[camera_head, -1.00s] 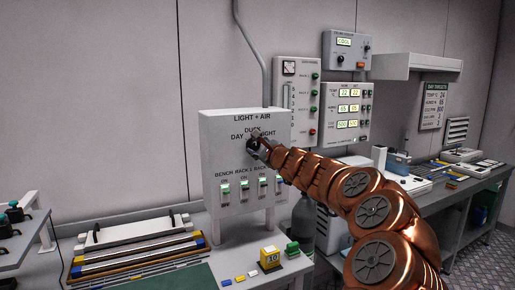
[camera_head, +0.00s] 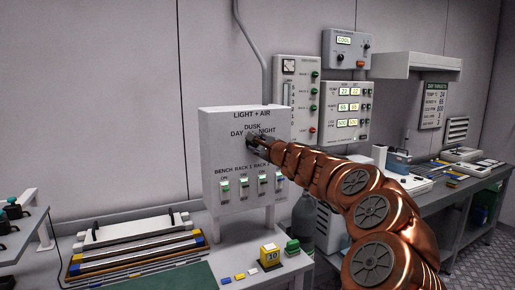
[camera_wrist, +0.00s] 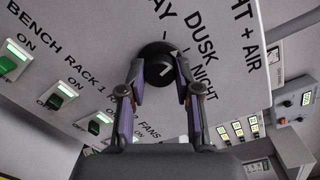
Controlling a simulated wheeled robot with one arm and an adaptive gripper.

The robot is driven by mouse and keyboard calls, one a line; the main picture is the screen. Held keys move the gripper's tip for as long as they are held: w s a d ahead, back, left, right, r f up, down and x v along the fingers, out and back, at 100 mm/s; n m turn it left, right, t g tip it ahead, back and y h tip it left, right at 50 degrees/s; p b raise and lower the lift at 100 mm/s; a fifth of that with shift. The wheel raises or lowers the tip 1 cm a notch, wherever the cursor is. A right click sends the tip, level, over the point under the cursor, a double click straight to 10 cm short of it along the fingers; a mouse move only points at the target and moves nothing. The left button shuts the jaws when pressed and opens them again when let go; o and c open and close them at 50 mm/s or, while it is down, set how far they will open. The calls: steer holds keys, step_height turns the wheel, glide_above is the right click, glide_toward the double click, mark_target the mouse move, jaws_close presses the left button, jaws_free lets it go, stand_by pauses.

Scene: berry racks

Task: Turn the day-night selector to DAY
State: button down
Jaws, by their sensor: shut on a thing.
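The day-night selector is a round black knob (camera_wrist: 158,62) on the white LIGHT + AIR panel (camera_head: 218,158), with DAY, DUSK and NIGHT printed around it. My gripper (camera_wrist: 158,80) has a finger on each side of the knob and is shut on it. In the head view my gripper (camera_head: 250,142) reaches the panel from the right and hides most of the knob. A short white mark shows on the knob in the wrist view; I cannot tell for certain which word it points to.
Several green-lit switches (camera_head: 225,187) sit below the knob on the same panel. Other control boxes (camera_head: 297,92) hang to the right. A white rack with long bars (camera_head: 135,232) and small coloured blocks (camera_head: 240,278) lie on the bench below.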

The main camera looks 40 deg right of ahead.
steer(key=n+b, duration=0.3)
steer(key=n, duration=0.2)
steer(key=shift+f, duration=0.1)
steer(key=shift+n+b, duration=0.6)
steer(key=shift+n, duration=0.3)
steer(key=shift+r, duration=0.2)
steer(key=c, duration=0.8)
jaws_free()
steer(key=v, duration=1.2)
steer(key=shift+a+r, duration=0.1)
